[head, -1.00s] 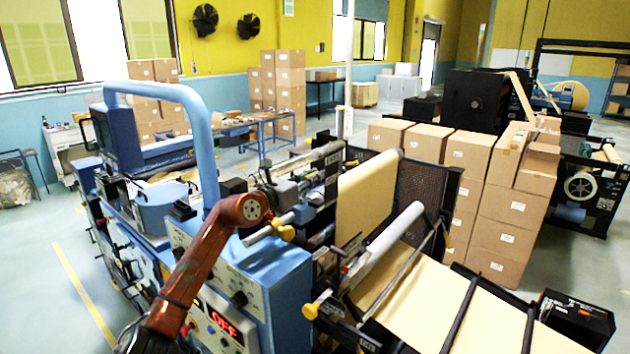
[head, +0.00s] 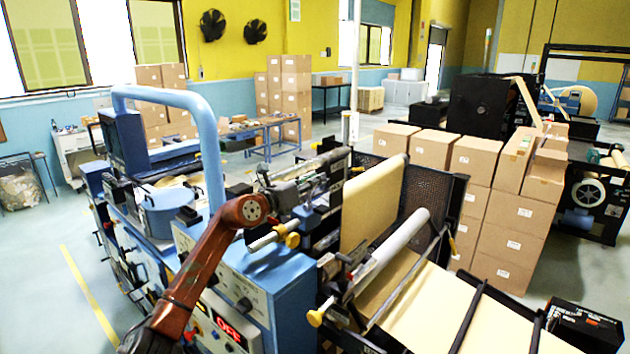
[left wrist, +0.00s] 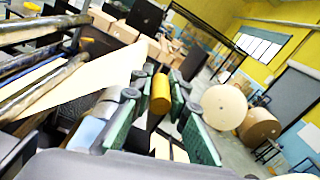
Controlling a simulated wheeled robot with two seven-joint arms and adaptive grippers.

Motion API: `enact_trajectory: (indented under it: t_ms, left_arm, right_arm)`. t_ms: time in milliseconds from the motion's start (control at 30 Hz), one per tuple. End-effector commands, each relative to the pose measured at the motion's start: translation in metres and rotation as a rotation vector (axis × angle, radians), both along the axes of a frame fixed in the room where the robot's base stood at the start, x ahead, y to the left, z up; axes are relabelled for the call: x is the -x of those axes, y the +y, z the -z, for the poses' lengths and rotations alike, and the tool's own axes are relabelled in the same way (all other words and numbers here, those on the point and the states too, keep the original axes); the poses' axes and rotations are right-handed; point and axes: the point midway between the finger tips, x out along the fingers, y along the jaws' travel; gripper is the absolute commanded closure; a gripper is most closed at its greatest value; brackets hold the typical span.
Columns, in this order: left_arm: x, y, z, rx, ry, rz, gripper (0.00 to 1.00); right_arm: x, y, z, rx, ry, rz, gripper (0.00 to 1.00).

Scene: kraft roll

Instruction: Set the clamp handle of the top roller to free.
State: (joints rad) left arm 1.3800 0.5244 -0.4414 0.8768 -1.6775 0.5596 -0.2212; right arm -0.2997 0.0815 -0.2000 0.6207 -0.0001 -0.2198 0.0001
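My left gripper (head: 330,165) reaches over the blue machine at the end of my red-brown arm. Its green-padded fingers are open in the left wrist view (left wrist: 156,98). A yellow knob (left wrist: 160,93) shows between the fingertips there, with gaps beside it; no grip on it is visible. In the head view a small yellow end (head: 357,169) shows just past the gripper; I cannot tell for certain that it is the same knob. Two other yellow handles show lower on the machine, one on a silver rod (head: 291,239) and one at the front (head: 317,316). My right gripper is out of view.
A pale roller (head: 395,250) and a kraft paper web (head: 430,310) lie to the right of the gripper. A blue tube arch (head: 208,130) stands to its left. A panel display (head: 230,333) reads OFF. Stacked cartons (head: 505,215) stand behind the web.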

Motion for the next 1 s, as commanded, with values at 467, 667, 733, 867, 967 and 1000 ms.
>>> enact_trajectory:
  t_ms: [467, 667, 733, 867, 967, 1000]
  left_arm:
    - [0.000, 0.001, 0.000, -0.003, -0.001, -0.001, 0.68]
    - [0.009, 0.010, 0.000, -0.005, -0.003, -0.002, 0.68]
    - [0.017, 0.016, 0.000, -0.007, -0.005, -0.002, 0.68]
    - [0.036, 0.031, 0.001, -0.007, -0.004, -0.003, 0.68]
    - [0.052, 0.044, 0.001, -0.008, -0.004, -0.003, 0.68]
    - [0.058, 0.048, 0.001, -0.008, -0.003, -0.002, 0.68]
  right_arm:
    - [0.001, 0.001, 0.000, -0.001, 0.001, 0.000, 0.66]
    - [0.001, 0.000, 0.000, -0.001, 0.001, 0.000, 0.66]
    - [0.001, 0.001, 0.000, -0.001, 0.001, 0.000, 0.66]
    - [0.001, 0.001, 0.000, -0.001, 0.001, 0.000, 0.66]
    - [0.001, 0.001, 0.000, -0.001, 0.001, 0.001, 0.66]
    - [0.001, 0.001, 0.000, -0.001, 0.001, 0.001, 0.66]
